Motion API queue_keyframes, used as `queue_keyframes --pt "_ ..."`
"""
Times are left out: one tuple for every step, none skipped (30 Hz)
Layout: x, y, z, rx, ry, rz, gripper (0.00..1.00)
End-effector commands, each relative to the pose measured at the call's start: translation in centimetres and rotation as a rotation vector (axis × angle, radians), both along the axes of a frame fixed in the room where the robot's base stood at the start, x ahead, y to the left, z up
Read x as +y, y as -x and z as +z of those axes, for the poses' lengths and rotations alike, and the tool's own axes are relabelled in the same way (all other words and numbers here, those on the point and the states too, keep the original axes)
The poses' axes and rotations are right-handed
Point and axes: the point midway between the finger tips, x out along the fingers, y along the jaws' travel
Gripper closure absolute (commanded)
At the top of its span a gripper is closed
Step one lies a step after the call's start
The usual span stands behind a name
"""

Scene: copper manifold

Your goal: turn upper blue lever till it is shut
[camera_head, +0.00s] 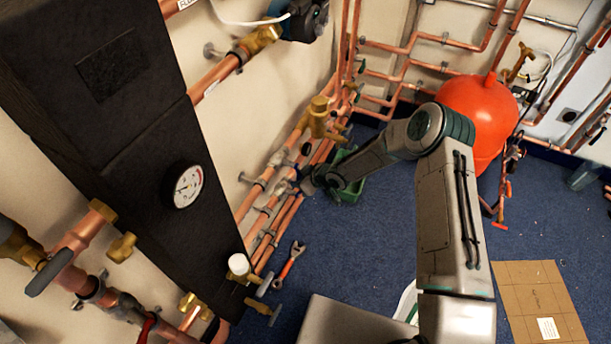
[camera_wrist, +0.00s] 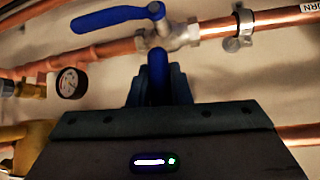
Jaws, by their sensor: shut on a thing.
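In the wrist view, a blue lever (camera_wrist: 157,64) stands between the jaws of my gripper (camera_wrist: 160,84). My gripper is shut on it, and the jaws hide its lower part. Another blue lever (camera_wrist: 110,18) sits above, on a silver valve (camera_wrist: 175,38) of a copper pipe. Its handle points left, nearly along the pipe and slightly tilted. I cannot tell for certain which of the two is the task's upper lever. In the head view, my gripper (camera_head: 318,182) is at the copper pipes by the wall, and the held lever cannot be made out.
A small gauge (camera_wrist: 70,83) is left of the jaws. A brass fitting (camera_head: 318,117) stands above my gripper and a green crate (camera_head: 351,190) lies behind it. A red vessel (camera_head: 478,110) stands back right. A wrench (camera_head: 290,265) and cardboard (camera_head: 538,300) lie on the blue floor.

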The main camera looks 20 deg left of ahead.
Motion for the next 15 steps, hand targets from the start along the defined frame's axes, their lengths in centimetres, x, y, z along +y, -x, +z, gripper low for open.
queue_keyframes --pt "-0.2 0.43 -0.25 0.019 0.006 -0.003 1.0" --pt "-0.13 0.54 -0.29 0.023 0.006 -0.002 1.0" --pt "-0.02 0.68 -0.3 0.028 0.006 0.001 1.0" --pt "0.05 0.77 -0.31 0.031 0.006 0.002 1.0" --pt "0.09 0.83 -0.32 0.032 0.005 0.002 1.0" --pt "0.14 0.91 -0.35 0.035 0.006 0.004 1.0" --pt "0.17 0.95 -0.36 0.037 0.006 0.004 1.0" --pt "0.19 0.99 -0.38 0.037 0.006 0.004 1.0" --pt "0.21 1.04 -0.4 0.038 0.007 0.005 1.0" --pt "0.23 1.07 -0.42 0.038 0.007 0.005 1.0" --pt "0.24 1.09 -0.43 0.039 0.006 0.006 1.0" --pt "0.25 1.1 -0.44 0.039 0.006 0.006 1.0" --pt "0.26 1.12 -0.45 0.039 0.007 0.006 1.0" --pt "0.27 1.13 -0.46 0.039 0.007 0.006 1.0" --pt "0.28 1.14 -0.46 0.039 0.008 0.007 1.0"
